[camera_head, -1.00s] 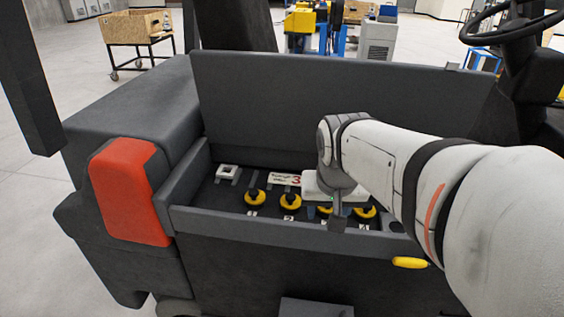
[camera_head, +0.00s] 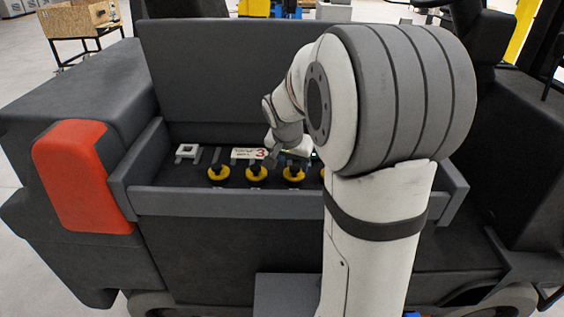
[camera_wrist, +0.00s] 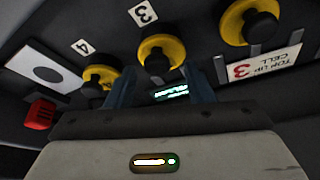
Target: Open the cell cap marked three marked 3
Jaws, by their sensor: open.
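The cap marked 3 is a yellow ring with a black knob (camera_wrist: 158,55) in the wrist view, beside a white "3" label (camera_wrist: 143,13). In the head view it appears as the third yellow cap from the left (camera_head: 293,174). My gripper (camera_wrist: 165,80) is open and empty, its blue-grey fingers spread to either side of this cap in the wrist picture. I cannot tell how near the tips are to it. In the head view my gripper's pale body (camera_head: 298,152) is partly hidden by my arm. The cap marked 4 (camera_wrist: 100,76) is beside it.
A card reading "TOP UP CELL 3" (camera_wrist: 265,68) lies near another yellow cap (camera_wrist: 250,22). A red part (camera_wrist: 40,113) and a white plate with a dark circle (camera_wrist: 45,70) are nearby. Grey walls (camera_head: 290,203) surround the recess.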

